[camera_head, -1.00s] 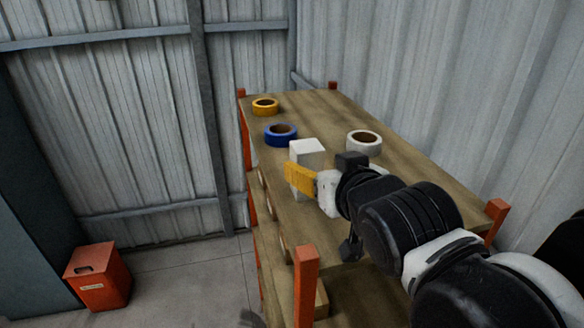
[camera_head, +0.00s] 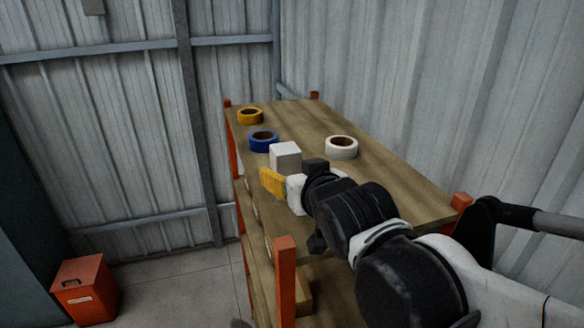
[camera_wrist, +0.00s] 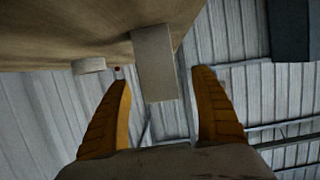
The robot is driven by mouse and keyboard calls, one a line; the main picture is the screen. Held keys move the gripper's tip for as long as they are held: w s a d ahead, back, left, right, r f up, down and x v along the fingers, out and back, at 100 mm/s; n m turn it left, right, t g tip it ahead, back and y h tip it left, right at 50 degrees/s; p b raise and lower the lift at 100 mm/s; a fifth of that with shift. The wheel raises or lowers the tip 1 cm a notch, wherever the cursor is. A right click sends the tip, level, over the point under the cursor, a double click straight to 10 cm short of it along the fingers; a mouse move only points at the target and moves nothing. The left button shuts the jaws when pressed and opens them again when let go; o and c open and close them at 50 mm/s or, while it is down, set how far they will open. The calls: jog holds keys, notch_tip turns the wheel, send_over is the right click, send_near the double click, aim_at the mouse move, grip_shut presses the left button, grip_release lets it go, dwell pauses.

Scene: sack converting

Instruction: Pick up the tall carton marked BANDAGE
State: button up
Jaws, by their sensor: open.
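A pale, upright carton (camera_head: 285,157) stands on the wooden top shelf (camera_head: 385,180), near its left edge. No lettering can be read on it, so the BANDAGE mark cannot be confirmed. My gripper (camera_head: 272,184) is beside the carton on the near side, with one yellow finger in front of its lower part. In the wrist view my gripper (camera_wrist: 163,77) is open, its two yellow fingers wide apart. The carton (camera_wrist: 154,62) shows between them, nearer the left finger, with visible gaps. The carton's lower part is hidden in the head view.
A blue tape roll (camera_head: 263,141) and a white tape roll (camera_head: 341,147) stand close to the carton. A yellow tape roll (camera_head: 249,116) is farther back. Orange rack posts (camera_head: 285,280) rise at the corners. A red bin (camera_head: 84,290) stands on the floor.

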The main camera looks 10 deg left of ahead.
aim_at(289, 170)
jog(key=p+x, duration=0.1)
jog(key=x, duration=0.4)
jog(key=shift+w+f, duration=0.1)
jog(key=shift+w, duration=0.1)
jog(key=shift+s+d, duration=0.1)
jog(key=shift+s, duration=0.05)
jog(key=shift+c, duration=0.2)
jog(key=c, duration=1.2)
